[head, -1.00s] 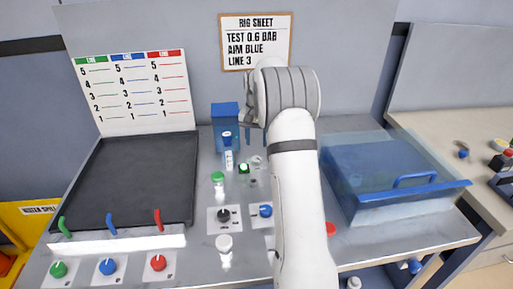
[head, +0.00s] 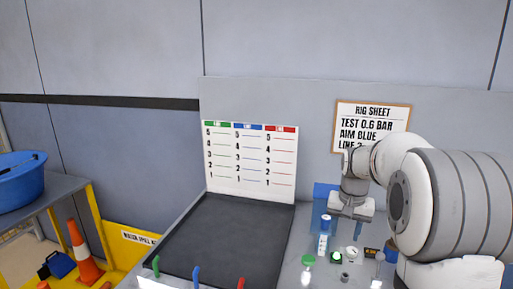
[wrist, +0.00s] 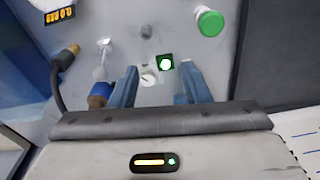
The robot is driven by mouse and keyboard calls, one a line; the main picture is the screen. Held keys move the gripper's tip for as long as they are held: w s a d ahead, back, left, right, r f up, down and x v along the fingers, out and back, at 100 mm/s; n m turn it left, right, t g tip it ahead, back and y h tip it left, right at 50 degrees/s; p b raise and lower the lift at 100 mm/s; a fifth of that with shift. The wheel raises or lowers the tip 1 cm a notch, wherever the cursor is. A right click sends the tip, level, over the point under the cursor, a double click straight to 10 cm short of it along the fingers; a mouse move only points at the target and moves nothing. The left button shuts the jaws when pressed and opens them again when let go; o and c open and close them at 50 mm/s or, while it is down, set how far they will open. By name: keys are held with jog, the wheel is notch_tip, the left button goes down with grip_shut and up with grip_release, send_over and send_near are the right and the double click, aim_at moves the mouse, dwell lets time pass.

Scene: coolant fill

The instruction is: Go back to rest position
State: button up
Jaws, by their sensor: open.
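My gripper (head: 350,210) hangs above the rig bench at the right of the head view, in front of the wall and close to the blue box (head: 325,203). The wrist view shows its two blue-grey fingers (wrist: 157,88) apart, with nothing between them. Beyond the fingertips are a lit green button (wrist: 166,64) and a small white dial (wrist: 148,79) on the bench top. My pale arm covers much of the right side of the head view and hides the bench behind it.
A green-capped bottle (wrist: 209,21), a digital display (wrist: 60,15) and a hose connector (wrist: 68,55) stand around the gripper. A black tray (head: 235,235) and a line chart (head: 250,162) are left of it. The rig sheet (head: 372,125) hangs behind. An orange cone (head: 83,255) stands far left.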

jog(key=s+a+n+t, duration=0.1)
jog(key=s+a, duration=0.3)
jog(key=s, duration=0.8)
jog(key=s+a+n, duration=0.3)
jog(key=s+a, duration=0.2)
jog(key=s, duration=0.8)
jog(key=shift+s+a+f+n+t, duration=0.2)
jog(key=shift+a+f+n+t, duration=0.1)
jog(key=shift+f+t, duration=0.1)
jog(key=shift+d+r, duration=0.1)
